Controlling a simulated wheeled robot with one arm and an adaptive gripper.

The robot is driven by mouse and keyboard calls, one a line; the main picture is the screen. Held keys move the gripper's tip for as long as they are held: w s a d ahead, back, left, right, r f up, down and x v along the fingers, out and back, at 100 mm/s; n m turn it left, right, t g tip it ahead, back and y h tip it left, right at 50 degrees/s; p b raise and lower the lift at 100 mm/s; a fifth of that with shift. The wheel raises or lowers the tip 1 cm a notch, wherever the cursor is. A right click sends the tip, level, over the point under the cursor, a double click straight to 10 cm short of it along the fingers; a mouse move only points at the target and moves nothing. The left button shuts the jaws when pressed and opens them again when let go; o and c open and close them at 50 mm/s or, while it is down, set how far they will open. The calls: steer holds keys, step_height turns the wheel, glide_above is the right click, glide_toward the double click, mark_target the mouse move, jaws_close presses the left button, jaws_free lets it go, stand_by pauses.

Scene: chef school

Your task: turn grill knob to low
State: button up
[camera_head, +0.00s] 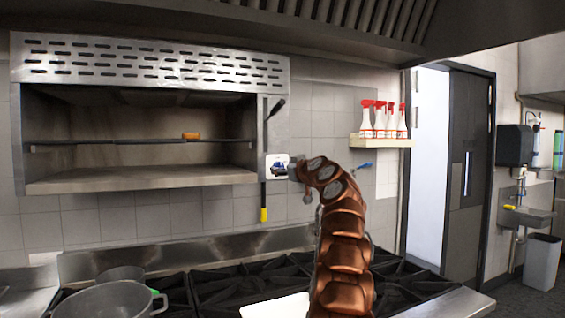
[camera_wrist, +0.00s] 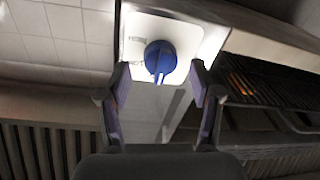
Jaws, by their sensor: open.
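The grill (camera_head: 150,115) is a wall-mounted steel unit with an open front, at the left in the head view. Its knob plate (camera_head: 276,166) is white, at the lower right of the grill. The knob (camera_wrist: 160,58) is blue and round with a raised grip bar, on the white plate in the wrist view. My gripper (camera_wrist: 158,76) is open, with one finger on each side of the knob. Gaps show between the fingertips and the knob.
A black-handled lever (camera_head: 275,108) sits above the knob plate. A yellow-tipped rod (camera_head: 264,214) hangs below. The stove (camera_head: 235,285) with pots (camera_head: 105,300) lies under my arm. A shelf (camera_head: 381,143) with several spray bottles is to the right.

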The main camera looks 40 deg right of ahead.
steer(key=shift+p+x, duration=0.35)
steer(key=shift+x, duration=0.45)
steer(key=c, duration=1.1)
steer(key=shift+c, duration=0.2)
